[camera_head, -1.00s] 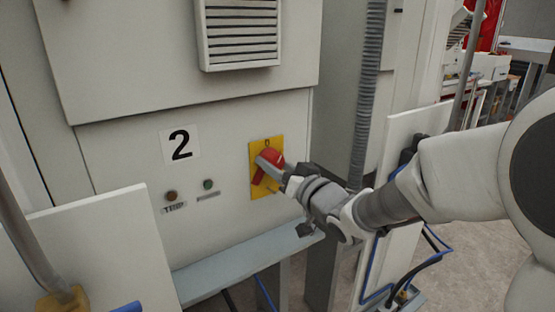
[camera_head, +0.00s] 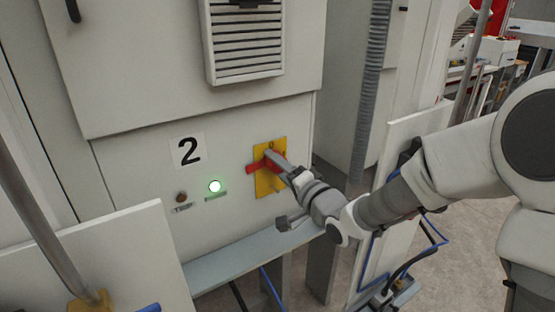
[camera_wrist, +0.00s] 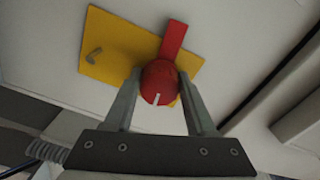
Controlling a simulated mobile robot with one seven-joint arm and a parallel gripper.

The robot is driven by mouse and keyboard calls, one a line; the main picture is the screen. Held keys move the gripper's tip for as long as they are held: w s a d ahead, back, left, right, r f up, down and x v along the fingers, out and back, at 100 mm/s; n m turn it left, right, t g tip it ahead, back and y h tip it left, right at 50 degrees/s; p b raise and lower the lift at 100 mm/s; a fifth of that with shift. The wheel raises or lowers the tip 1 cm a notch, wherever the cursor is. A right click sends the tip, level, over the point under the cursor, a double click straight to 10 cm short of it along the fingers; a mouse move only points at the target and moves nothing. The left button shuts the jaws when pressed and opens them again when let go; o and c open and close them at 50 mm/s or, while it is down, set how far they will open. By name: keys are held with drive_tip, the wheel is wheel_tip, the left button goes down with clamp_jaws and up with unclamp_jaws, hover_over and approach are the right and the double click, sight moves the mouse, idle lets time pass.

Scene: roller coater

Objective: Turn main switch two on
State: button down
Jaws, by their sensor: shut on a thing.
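Main switch two is a red rotary handle (camera_head: 254,168) on a yellow plate (camera_head: 266,187), right of the black number 2 label (camera_head: 187,151) on the cabinet. In the head view the handle lies close to horizontal. My gripper (camera_head: 280,166) reaches it from the right and hides part of it. In the wrist view the red handle (camera_wrist: 173,42) and its round knob sit between my two fingers (camera_wrist: 160,98), which are shut on it. The yellow plate (camera_wrist: 112,47) shows behind. The green lamp (camera_head: 215,186) left of the switch is lit.
A dark lamp (camera_head: 181,197) sits left of the green one. A grey ledge (camera_head: 240,262) runs below the panel. White panels stand at left (camera_head: 105,262) and right (camera_head: 400,170). A vent (camera_head: 243,40) is above.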

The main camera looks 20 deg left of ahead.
drive_tip(key=shift+r+m+p, duration=0.1)
drive_tip(key=shift+m+p, duration=0.25)
drive_tip(key=shift+m, duration=0.55)
drive_tip(key=shift+c, duration=1.1)
unclamp_jaws()
